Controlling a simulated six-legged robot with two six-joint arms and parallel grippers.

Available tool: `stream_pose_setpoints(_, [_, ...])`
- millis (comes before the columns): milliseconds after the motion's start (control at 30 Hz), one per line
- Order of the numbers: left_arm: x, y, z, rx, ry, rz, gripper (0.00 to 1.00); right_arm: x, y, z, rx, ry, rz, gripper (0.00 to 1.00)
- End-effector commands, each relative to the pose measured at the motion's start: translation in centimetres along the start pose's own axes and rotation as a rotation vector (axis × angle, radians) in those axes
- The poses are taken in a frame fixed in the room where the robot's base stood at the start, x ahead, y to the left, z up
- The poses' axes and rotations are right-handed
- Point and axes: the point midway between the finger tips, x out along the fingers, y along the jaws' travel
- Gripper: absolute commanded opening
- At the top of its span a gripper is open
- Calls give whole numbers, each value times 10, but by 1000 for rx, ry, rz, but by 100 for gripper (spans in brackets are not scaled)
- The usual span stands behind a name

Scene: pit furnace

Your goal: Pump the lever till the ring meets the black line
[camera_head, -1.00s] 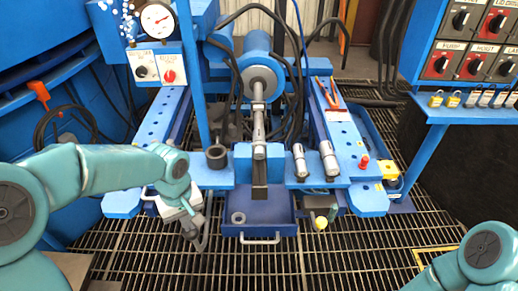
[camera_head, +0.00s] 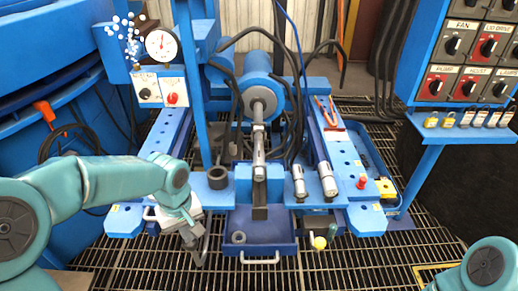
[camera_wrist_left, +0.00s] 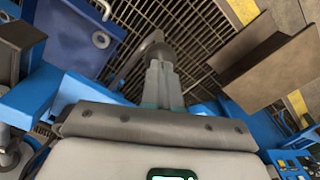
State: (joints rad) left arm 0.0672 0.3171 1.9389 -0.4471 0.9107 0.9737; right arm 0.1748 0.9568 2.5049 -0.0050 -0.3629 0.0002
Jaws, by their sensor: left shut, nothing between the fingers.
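My left gripper (camera_head: 200,254) hangs low over the floor grating, left of the blue drawer (camera_head: 272,245). It is shut and empty. In the left wrist view its fingers (camera_wrist_left: 158,65) overlap a rounded grey bar (camera_wrist_left: 125,68); I cannot tell whether they touch. A small dark unit with a yellow knob (camera_head: 319,242) sits right of the drawer; I cannot tell whether it is the lever. A blue cylinder (camera_head: 258,90) has a bright rod (camera_head: 259,150) running toward me. A dark ring (camera_head: 217,177) and a grey ring (camera_head: 238,237) show; the black line is not clearly visible. My right gripper is out of view.
A gauge (camera_head: 161,45) stands above two switches at upper left. Pliers (camera_head: 328,112) lie on the blue right rail (camera_head: 345,160). Open floor grating (camera_head: 340,270) lies in front.

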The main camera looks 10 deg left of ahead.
Motion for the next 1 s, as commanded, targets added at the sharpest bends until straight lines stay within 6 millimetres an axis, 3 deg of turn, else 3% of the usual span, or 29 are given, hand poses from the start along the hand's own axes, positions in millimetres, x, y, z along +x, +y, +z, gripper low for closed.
stream_pose_setpoints(33, [-18,1,-2,1,-1,-1,0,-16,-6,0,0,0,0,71])
stream_pose_setpoints(167, [-24,2,-4,1,-2,-2,0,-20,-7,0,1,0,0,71])
stream_pose_setpoints(467, [-19,2,-4,1,-1,-1,0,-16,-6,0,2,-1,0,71])
stream_pose_setpoints(1000, [8,-1,1,0,-1,-1,0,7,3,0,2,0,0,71])
